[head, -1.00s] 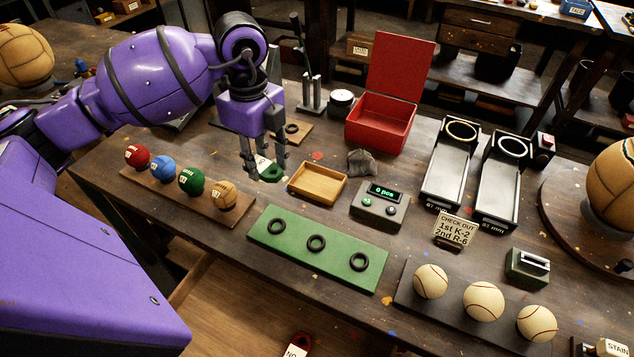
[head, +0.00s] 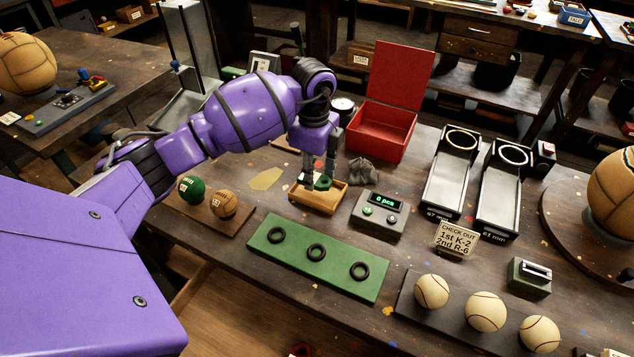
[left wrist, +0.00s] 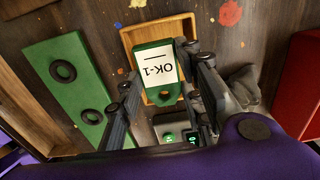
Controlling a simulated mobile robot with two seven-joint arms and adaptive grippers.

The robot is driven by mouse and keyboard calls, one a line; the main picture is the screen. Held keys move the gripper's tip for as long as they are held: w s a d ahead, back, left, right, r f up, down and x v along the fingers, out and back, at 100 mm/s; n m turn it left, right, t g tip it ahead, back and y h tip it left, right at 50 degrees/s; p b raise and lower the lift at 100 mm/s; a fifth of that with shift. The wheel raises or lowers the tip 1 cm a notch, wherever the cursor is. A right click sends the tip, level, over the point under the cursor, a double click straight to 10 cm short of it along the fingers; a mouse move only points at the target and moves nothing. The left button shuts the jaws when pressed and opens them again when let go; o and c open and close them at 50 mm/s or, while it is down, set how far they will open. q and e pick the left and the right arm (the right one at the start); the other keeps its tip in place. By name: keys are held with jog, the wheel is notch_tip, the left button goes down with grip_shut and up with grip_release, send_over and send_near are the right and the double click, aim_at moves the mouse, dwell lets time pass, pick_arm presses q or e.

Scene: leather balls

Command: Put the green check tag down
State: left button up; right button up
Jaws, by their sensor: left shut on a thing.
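The green check tag (head: 322,184) has a white label that reads OK-1 in the left wrist view (left wrist: 157,72). My left gripper (head: 319,178) points down and is shut on the tag. It holds the tag over the small wooden tray (head: 313,205), whose rim also shows in the left wrist view (left wrist: 128,38). I cannot tell whether the tag touches the tray floor. The fingers and tag hide part of the tray. My right gripper is not in view.
A green mat (head: 290,262) with three black rings lies in front. An open red box (head: 382,134) stands behind.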

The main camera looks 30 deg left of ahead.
aim_at(317, 177)
pick_arm(q)
jog(key=shift+w+d+f, duration=0.2)
jog(key=shift+w+f, duration=0.05)
jog(key=shift+f, duration=0.1)
jog(key=shift+w+f, duration=0.1)
jog(key=shift+f, duration=1.45)
jog(key=shift+f, duration=0.15)
jog(key=o, duration=0.7)
jog(key=shift+o, duration=0.2)
notch_tip(317, 177, up, 12)
jog(key=shift+r, duration=0.2)
